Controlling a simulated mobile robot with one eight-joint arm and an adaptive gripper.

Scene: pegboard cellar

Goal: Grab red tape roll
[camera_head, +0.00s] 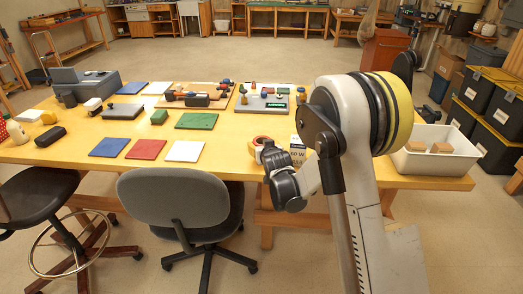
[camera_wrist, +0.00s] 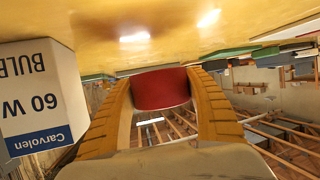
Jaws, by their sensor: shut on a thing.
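The red tape roll (camera_wrist: 161,89) is between the two yellow-padded fingers of my gripper (camera_wrist: 160,95) in the wrist view, with both pads against its sides. In the head view my gripper (camera_head: 268,153) is over the table's near edge, right of centre, and the roll (camera_head: 261,141) shows as a small reddish ring at its tips. My gripper is shut on the roll. Whether the roll touches the tabletop is unclear.
A white and blue bulb box (camera_wrist: 36,95) stands close beside my gripper; it also shows partly behind my arm in the head view (camera_head: 297,152). A white bin (camera_head: 437,163) with blocks is to the right. Coloured mats and trays cover the yellow table (camera_head: 75,150). Chairs stand in front.

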